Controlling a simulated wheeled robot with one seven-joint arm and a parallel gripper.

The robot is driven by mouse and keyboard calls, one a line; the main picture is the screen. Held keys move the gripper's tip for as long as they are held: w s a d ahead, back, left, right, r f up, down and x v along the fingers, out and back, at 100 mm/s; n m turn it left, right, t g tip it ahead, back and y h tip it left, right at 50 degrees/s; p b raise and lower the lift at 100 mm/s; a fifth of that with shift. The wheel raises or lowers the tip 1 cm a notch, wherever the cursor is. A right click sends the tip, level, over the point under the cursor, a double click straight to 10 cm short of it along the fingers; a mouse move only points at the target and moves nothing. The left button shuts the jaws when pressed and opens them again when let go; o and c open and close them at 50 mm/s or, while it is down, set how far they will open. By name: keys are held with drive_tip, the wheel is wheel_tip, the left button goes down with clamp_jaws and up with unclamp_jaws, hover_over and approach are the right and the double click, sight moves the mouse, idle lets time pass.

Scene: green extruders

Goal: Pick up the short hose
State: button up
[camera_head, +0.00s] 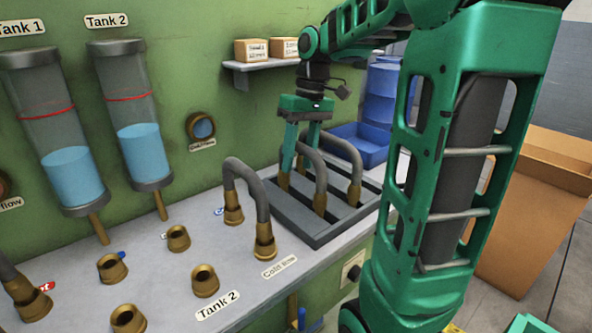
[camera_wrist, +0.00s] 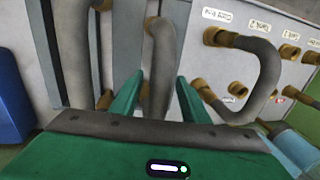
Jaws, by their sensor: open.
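Two grey bent hoses with brass ends stand in the grey slotted tray (camera_head: 318,238). In the head view, one is the nearer hose (camera_head: 320,178) and the other is the farther-right hose (camera_head: 352,160). I cannot tell surely which is the short one. My gripper (camera_head: 300,155) is open and points down over the left part of the tray. In the wrist view, my gripper's fingers (camera_wrist: 160,80) stand on either side of a hose (camera_wrist: 160,60), with a gap on each side. Another hose (camera_wrist: 76,55) is to the left of the fingers.
A third hose (camera_head: 245,178) joins two brass ports on the counter, left of the tray. Several open brass ports, such as one port (camera_head: 205,280), stand on the counter. A shelf (camera_head: 265,66) with small boxes is on the green wall.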

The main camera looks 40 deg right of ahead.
drive_tip(key=shift+a+f, duration=0.15)
drive_tip(key=shift+f, duration=0.65)
drive_tip(key=shift+c, duration=0.4)
clamp_jaws()
drive_tip(key=shift+r, duration=0.1)
